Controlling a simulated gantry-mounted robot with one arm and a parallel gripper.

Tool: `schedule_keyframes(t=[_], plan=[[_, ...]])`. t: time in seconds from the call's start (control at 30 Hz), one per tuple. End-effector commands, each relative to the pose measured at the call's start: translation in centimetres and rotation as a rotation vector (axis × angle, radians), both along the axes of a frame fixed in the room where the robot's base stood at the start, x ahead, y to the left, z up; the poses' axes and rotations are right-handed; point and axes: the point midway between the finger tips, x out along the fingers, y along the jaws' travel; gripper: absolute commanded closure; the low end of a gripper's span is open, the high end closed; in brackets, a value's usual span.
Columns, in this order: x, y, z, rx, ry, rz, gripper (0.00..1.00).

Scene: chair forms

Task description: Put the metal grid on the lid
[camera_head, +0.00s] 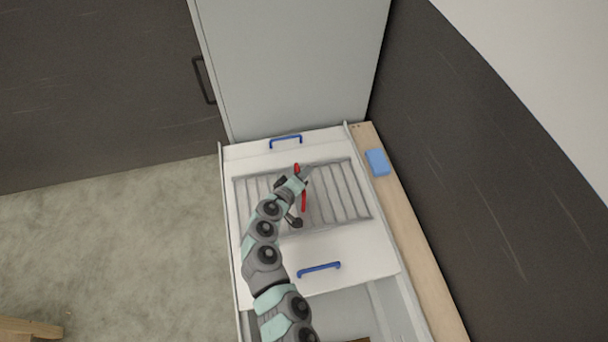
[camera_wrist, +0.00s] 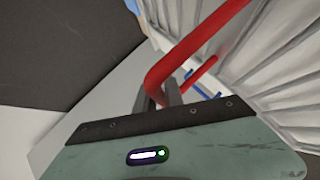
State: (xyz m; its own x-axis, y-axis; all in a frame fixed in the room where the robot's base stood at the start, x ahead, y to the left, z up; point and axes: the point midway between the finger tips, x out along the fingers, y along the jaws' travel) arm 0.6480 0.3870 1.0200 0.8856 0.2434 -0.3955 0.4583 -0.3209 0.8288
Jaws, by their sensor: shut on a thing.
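The metal grid (camera_head: 345,192) is a grey ribbed panel with red handles (camera_head: 303,200). In the head view it appears over the white lid (camera_head: 350,250), roughly flat; I cannot tell whether it touches the lid. The lid has blue handles at its far (camera_head: 286,140) and near (camera_head: 319,269) ends. My gripper (camera_head: 300,182) is at the left-middle of the grid, shut on a red handle. In the wrist view the fingers (camera_wrist: 170,94) close around the red handle bar (camera_wrist: 200,45), with the grid's ribs (camera_wrist: 285,70) at the right. My arm hides part of the grid's left side.
A blue block (camera_head: 377,162) lies on the wooden ledge (camera_head: 410,230) right of the lid. A tall grey cabinet panel (camera_head: 290,65) stands behind, and a dark wall (camera_head: 480,150) rises at the right. An open space (camera_head: 345,313) shows in front of the lid.

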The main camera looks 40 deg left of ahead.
Motion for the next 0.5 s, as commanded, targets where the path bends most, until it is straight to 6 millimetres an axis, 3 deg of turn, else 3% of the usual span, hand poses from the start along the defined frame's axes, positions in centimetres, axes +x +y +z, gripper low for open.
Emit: schedule_keyframes(t=[0.43, 0.47, 0.5], plan=[[0.06, 0.01, -0.95, 0.000, -0.002, 0.000, 1.00], [0.02, 0.01, -0.93, 0.001, -0.001, 0.000, 0.85], [0.02, 0.01, -0.90, 0.000, -0.001, 0.001, 0.82]])
